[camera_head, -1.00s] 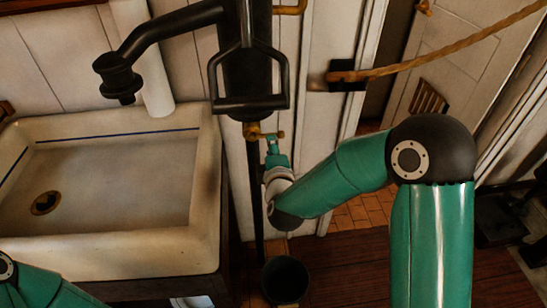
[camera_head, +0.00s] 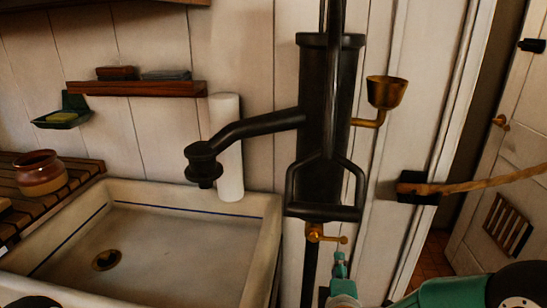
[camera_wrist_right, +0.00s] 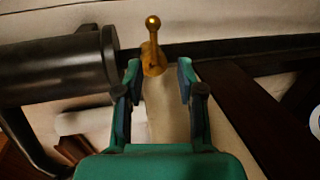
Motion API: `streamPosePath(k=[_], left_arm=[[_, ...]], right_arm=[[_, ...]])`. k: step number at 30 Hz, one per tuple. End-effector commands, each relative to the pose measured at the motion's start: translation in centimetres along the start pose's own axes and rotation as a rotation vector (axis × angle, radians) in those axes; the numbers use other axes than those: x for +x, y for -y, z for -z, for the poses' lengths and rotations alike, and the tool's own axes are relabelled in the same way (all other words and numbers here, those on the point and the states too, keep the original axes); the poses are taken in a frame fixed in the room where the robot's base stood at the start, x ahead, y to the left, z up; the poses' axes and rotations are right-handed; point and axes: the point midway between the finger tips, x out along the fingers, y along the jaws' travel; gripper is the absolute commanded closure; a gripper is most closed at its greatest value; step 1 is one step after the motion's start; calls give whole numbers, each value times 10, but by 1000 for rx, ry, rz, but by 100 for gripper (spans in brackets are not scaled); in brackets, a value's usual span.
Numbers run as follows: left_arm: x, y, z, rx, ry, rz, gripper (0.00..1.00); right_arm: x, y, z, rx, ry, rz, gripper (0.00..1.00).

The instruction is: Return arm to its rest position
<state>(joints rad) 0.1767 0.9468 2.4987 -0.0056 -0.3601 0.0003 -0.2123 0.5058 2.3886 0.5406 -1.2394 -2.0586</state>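My right arm comes in from the lower right in the head view. Its green gripper (camera_head: 339,266) is just below a small brass tap (camera_head: 322,236) at the foot of the black pump (camera_head: 320,120). In the right wrist view my right gripper (camera_wrist_right: 158,80) is open, with its two fingers apart and nothing held between them. The brass tap with its ball-ended lever (camera_wrist_right: 153,45) lies ahead of the fingertips, and a gap to the fingers seems to show. Only a small piece of my left arm shows at the bottom left of the head view; its gripper is out of view.
A white sink (camera_head: 185,240) stands left of the pump, under its black spout (camera_head: 203,165). A brass cup (camera_head: 386,92) juts out right of the pump. A brown pot (camera_head: 40,173) stands on the slatted board (camera_head: 82,180).

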Motion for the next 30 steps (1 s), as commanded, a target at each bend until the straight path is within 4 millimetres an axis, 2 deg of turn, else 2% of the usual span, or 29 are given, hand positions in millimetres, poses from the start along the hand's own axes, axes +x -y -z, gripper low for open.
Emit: streamPosePath(k=[2, 5, 8, 9, 12, 16, 18, 21, 24, 27, 30], left_arm=[[-1, 0, 0, 0, 0, 0, 38], [-3, -1, 0, 0, 0, 0, 38], [-5, -2, 0, 0, 0, 0, 38], [-6, -2, 0, 0, 0, 0, 38], [-8, -3, 0, 0, 0, 0, 38], [-9, -3, 0, 0, 0, 0, 38], [-9, -3, 0, 0, 0, 0, 38], [-9, -3, 0, 0, 0, 0, 38], [-9, -3, 0, 0, 0, 0, 38], [-9, -3, 0, 0, 0, 0, 38], [-9, -3, 0, 0, 0, 0, 38]], right_arm=[[7, 22, -15, -12, 32, 47, 62], [12, 70, -35, -43, 61, 144, 62], [8, 138, -41, -1, 25, 311, 62], [1, 168, -40, 67, 9, 393, 62], [-28, 237, -32, 309, -4, 619, 62], [-73, 296, -17, 627, 60, 881, 62], [-99, 318, -9, 785, 127, 1009, 62], [-133, 338, 2, 986, 256, 1169, 62], [-160, 347, 11, 1152, 408, 1283, 62], [-179, 350, 14, 1283, 564, 1348, 62], [-188, 352, 14, 1379, 693, 1369, 62]])
